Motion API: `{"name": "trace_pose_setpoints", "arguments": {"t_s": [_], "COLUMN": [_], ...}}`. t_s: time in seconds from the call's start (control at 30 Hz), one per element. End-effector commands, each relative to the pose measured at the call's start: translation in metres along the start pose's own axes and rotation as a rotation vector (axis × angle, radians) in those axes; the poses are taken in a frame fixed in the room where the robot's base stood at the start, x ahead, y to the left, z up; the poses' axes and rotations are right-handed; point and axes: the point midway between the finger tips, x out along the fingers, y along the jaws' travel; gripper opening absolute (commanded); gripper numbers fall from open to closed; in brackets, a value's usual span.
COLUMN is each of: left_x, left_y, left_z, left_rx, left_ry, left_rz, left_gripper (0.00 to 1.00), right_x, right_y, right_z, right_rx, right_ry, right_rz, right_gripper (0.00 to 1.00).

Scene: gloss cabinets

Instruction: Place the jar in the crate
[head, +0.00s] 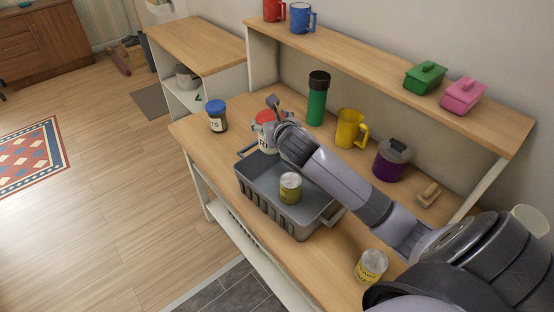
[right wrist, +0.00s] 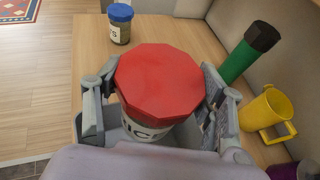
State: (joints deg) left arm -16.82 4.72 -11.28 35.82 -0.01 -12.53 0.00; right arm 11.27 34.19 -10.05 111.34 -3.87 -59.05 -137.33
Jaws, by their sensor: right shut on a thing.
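My right gripper (head: 266,125) is shut on a white jar with a red lid (head: 268,147). In the right wrist view, the red lid (right wrist: 158,84) fills the middle with a finger on each side, and part of the dark lettering shows below it. The grey crate (head: 262,205) stands on the wooden counter. The held jar appears at the crate's far end; its base is hidden, so I cannot tell whether it touches anything. A yellow can (head: 290,188) is inside the crate. My left gripper is not in view.
A blue-lidded jar (head: 217,116) stands left of the crate. A green flask (head: 317,99), yellow mug (head: 350,129) and purple pot (head: 391,160) stand behind it. Another yellow can (head: 371,266) is at the front right. A raised shelf (head: 380,75) runs along the back.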

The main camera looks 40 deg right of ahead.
Motion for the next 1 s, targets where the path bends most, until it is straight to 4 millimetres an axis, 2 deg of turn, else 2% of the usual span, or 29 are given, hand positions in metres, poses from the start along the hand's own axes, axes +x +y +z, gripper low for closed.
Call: {"name": "trace_pose_setpoints", "arguments": {"t_s": [0.03, 0.1, 0.33, 0.57, 0.8, 1.0], "left_x": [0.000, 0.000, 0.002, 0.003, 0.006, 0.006], "left_y": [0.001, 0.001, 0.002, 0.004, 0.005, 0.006], "left_z": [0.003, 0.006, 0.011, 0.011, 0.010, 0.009], "left_rx": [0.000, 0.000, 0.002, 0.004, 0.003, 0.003], "left_ry": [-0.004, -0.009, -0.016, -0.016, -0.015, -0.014], "left_rz": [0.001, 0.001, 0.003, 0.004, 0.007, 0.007], "left_gripper": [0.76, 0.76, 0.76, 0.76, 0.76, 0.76], "right_x": [0.005, 0.013, 0.034, 0.042, 0.055, 0.058], "right_y": [0.000, 0.000, 0.000, 0.000, 0.000, 0.000], "right_z": [-0.016, -0.033, -0.082, -0.101, -0.133, -0.139], "right_rx": [0.004, 0.005, 0.004, 0.000, 0.002, -0.001], "right_ry": [0.006, 0.004, 0.000, -0.005, -0.002, -0.006], "right_rz": [0.000, 0.000, 0.000, 0.001, 0.001, 0.002], "right_gripper": [0.04, 0.04, 0.04, 0.04, 0.04, 0.04]}}
